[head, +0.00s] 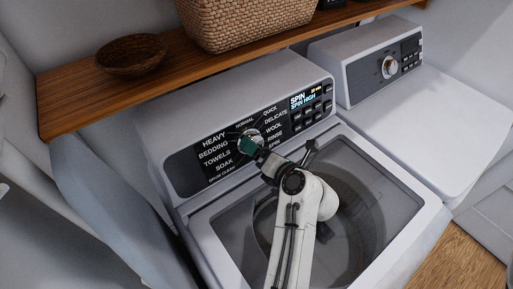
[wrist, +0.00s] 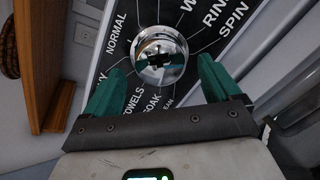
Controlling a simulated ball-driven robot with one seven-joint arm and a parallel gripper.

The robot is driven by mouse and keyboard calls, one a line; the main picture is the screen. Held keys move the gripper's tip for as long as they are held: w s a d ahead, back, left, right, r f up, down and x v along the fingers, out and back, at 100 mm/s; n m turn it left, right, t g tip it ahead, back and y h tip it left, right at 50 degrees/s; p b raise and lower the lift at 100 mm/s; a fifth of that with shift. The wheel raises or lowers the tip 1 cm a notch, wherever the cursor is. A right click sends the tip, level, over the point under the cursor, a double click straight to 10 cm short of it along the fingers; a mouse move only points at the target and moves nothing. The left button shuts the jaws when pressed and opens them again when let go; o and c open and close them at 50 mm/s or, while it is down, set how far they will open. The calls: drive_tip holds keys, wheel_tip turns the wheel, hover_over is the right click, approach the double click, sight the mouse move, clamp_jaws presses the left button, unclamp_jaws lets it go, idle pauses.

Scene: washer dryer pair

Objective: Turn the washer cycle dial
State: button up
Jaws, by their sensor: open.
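The washer cycle dial (wrist: 160,55) is a round chrome knob on the black label panel of the washer (head: 195,108). In the head view the dial (head: 253,133) is partly hidden by my gripper (head: 248,144). In the wrist view my gripper (wrist: 160,66) is open. One green finger is to the left of the dial and one to the right, with gaps on both sides, so neither appears to touch it. The washer display (head: 302,99) reads SPIN and SPIN HIGH. Which label the dial points to is unclear.
A wooden shelf (head: 75,103) runs above the washer with a woven basket (head: 245,22) and a brown bowl (head: 131,56). The dryer (head: 440,125) with its own dial (head: 389,67) stands to the right. The washer lid (head: 345,205) is below my arm.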

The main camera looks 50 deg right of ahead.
drive_tip(key=b+v, duration=0.1)
drive_tip(key=v, duration=0.7)
drive_tip(key=shift+s, duration=0.25)
drive_tip(key=shift+a, duration=0.1)
drive_tip(key=p+x, duration=0.1)
drive_tip(key=x, duration=1)
drive_tip(key=shift+p, duration=0.3)
drive_tip(key=shift+s+r, duration=0.1)
